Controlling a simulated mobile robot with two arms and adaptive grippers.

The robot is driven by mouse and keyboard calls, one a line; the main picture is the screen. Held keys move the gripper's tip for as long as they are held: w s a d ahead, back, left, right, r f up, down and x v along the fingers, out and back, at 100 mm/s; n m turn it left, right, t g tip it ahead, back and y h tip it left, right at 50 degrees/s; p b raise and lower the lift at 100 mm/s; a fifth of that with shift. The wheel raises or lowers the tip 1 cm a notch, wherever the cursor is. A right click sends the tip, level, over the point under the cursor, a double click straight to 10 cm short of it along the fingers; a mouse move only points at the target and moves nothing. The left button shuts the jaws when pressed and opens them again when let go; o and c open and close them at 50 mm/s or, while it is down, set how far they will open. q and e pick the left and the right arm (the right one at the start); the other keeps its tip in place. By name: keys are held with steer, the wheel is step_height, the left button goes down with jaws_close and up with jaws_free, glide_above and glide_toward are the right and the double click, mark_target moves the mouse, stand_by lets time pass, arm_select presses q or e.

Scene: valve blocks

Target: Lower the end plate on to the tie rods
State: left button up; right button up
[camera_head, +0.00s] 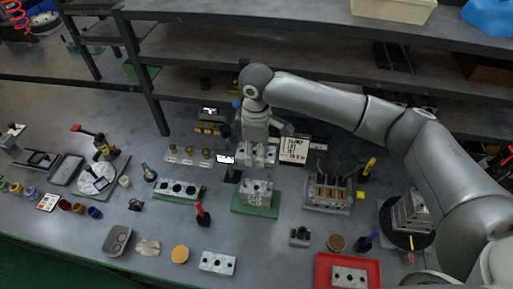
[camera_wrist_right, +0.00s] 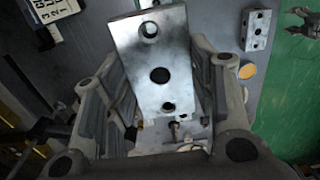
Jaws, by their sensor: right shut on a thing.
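The end plate (camera_wrist_right: 160,60) is a pale metal plate with several round holes. In the right wrist view it stands between the two fingers of my right gripper (camera_wrist_right: 155,110), which is shut on it. In the head view my right gripper (camera_head: 257,152) hangs just behind a metal valve block (camera_head: 257,191) on a green base (camera_head: 240,208). The plate is apart from that block. Below the plate, the wrist view shows small metal parts, partly hidden. I cannot make out the tie rods clearly. My left gripper is not in the head view.
A block with brass parts (camera_head: 328,192) stands right. A red tray (camera_head: 322,272), a drilled plate (camera_head: 217,263) and a yellow disc (camera_head: 180,254) lie in front. Shelving is behind.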

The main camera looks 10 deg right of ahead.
steer(key=shift+r+p, duration=0.15)
steer(key=shift+p, duration=0.2)
steer(key=b, duration=0.2)
glide_above(257, 187)
step_height(257, 187, down, 6)
stand_by(0.8)
steer(key=shift+p, duration=0.5)
stand_by(0.4)
steer(key=shift+p, duration=0.5)
stand_by(0.3)
steer(key=shift+f+b, duration=2.55)
steer(key=shift+f, duration=2.9)
